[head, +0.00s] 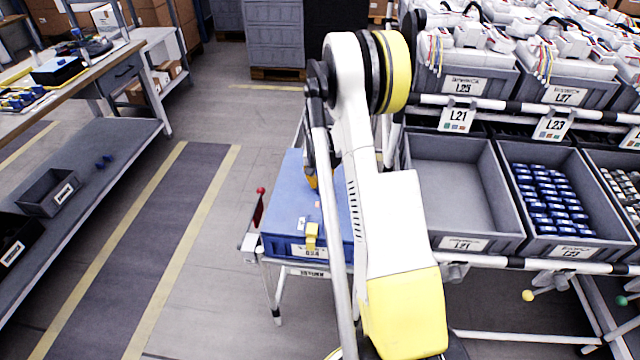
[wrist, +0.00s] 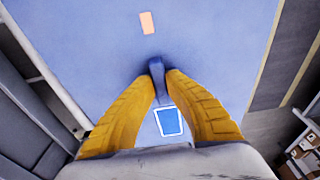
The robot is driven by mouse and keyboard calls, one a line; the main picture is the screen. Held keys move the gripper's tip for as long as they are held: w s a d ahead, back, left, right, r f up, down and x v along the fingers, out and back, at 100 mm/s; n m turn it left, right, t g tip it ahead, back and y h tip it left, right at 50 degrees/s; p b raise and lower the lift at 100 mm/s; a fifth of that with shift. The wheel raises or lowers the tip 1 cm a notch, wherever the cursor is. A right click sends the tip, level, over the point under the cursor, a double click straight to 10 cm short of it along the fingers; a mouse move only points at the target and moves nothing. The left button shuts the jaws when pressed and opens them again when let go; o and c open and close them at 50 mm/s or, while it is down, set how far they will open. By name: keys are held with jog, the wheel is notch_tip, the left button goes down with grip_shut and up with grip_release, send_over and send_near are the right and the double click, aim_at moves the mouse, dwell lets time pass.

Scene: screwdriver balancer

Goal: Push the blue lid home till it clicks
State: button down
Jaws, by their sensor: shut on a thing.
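The blue lid (head: 284,203) lies on top of a blue crate (head: 330,250) in the middle of the head view. It fills most of the wrist view as a flat blue surface (wrist: 85,40). My gripper (wrist: 157,80) has its two yellow fingers closed on a small blue upright handle (wrist: 156,66) of the lid. In the head view my arm hides most of the gripper and the lid's right part. A yellow latch (head: 311,237) sits at the front edge. I cannot tell whether a gap remains between lid and crate.
The crate stands on a metal-framed stand with a red-knobbed lever (head: 260,207) at its left. A rack with grey bins (head: 455,190) stands close on the right. A workbench (head: 80,85) is at the far left, with clear floor between.

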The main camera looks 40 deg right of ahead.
jog(key=shift+f+b, duration=0.4)
jog(key=shift+b, duration=0.05)
dwell(0.9)
jog(key=c, duration=1.4)
grip_release()
jog(key=shift+c, duration=0.2)
jog(key=shift+r, duration=0.15)
notch_tip(320, 180, up, 12)
jog(key=s+a, duration=0.1)
jog(key=shift+s+a+f, duration=0.15)
jog(key=shift+a+f, duration=0.05)
jog(key=shift+a, duration=0.1)
